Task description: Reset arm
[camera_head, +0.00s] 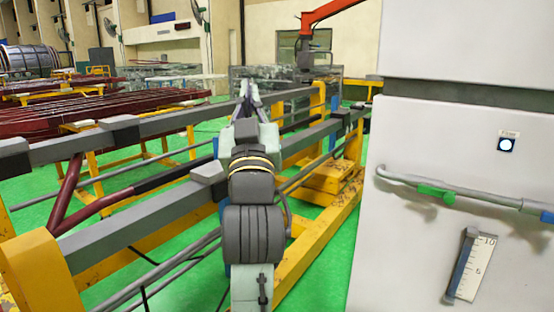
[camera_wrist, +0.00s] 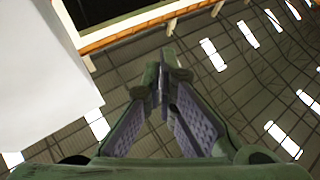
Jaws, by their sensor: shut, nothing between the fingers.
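My arm reaches forward through the middle of the head view, and my gripper (camera_head: 247,92) shows small at its far end, tip upward. In the wrist view my gripper (camera_wrist: 167,75) has its two fingers brought together at the tips, with nothing held between them. The fingers stand against the hall's ceiling and its bright skylights, so the wrist camera faces upward. In the head view my arm hides part of the grey rails behind it.
A yellow frame (camera_head: 320,225) with grey rails (camera_head: 130,225) stands around and behind my arm. A large white cabinet (camera_head: 440,265) with a bent handle rod (camera_head: 470,193) is close on the right. Dark red bars (camera_head: 60,120) lie at left. Green floor shows between.

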